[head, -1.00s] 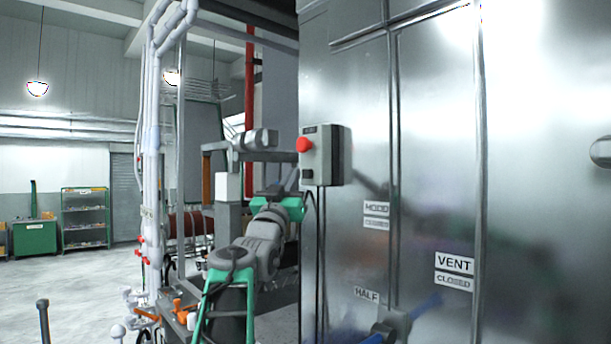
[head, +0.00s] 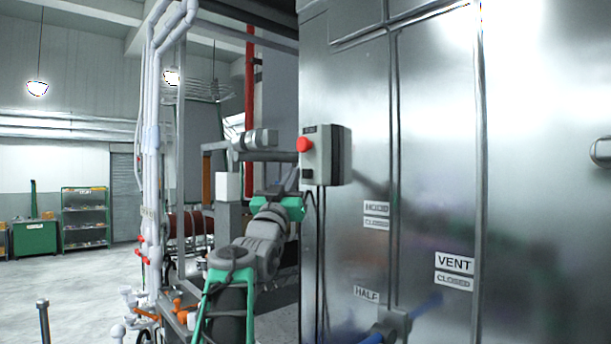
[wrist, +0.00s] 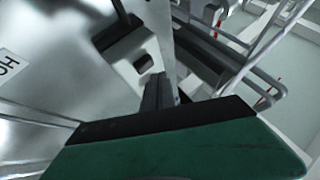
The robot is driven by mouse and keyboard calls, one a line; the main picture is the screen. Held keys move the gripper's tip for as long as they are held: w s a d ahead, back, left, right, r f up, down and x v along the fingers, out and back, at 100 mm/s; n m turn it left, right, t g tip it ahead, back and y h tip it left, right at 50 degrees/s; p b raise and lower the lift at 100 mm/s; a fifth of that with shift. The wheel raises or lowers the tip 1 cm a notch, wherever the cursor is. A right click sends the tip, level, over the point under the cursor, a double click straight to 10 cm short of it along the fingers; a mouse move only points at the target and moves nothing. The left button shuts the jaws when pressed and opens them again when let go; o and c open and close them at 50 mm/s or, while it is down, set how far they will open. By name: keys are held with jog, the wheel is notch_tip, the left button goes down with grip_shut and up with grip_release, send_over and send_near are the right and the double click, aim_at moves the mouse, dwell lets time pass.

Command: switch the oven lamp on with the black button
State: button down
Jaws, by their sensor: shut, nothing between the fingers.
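A grey control box (head: 326,155) is fixed to the left edge of the steel oven wall. It has a round red button (head: 304,145) high on its front and a small black button (head: 307,173) below. My gripper (head: 293,178) is just left of and below the box, its fingers partly hidden against the dark background. In the wrist view the shut, empty fingers (wrist: 157,86) point at the box face, with their tips close to the black button (wrist: 145,63). I cannot tell whether they touch it. No oven lamp can be made out.
The steel oven wall (head: 430,130) fills the right side, with HOOD, VENT and HALF labels and a blue-handled lever (head: 390,328) low down. White pipes (head: 152,150) stand at the left. Open floor (head: 85,285) lies beyond, with a green shelf (head: 85,215).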

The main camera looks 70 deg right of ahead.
jog(key=shift+d, duration=0.1)
dwell(0.4)
jog(key=shift+s+d, duration=0.15)
jog(key=shift+d, duration=0.15)
jog(key=shift+s+d, duration=0.2)
jog(key=shift+d, duration=0.2)
dwell(0.6)
jog(key=shift+w+a+b, duration=0.45)
jog(key=shift+a+b, duration=0.25)
jog(key=shift+a, duration=0.15)
jog(key=shift+w+a+b, duration=0.45)
jog(key=shift+a+b, duration=0.1)
jog(key=shift+a, duration=0.35)
jog(key=shift+w+a+b, duration=0.4)
jog(key=shift+a+b, duration=0.15)
jog(key=shift+a, duration=0.3)
jog(key=shift+w+a+b, duration=0.45)
jog(key=shift+a+b, duration=0.1)
jog(key=shift+a, duration=0.35)
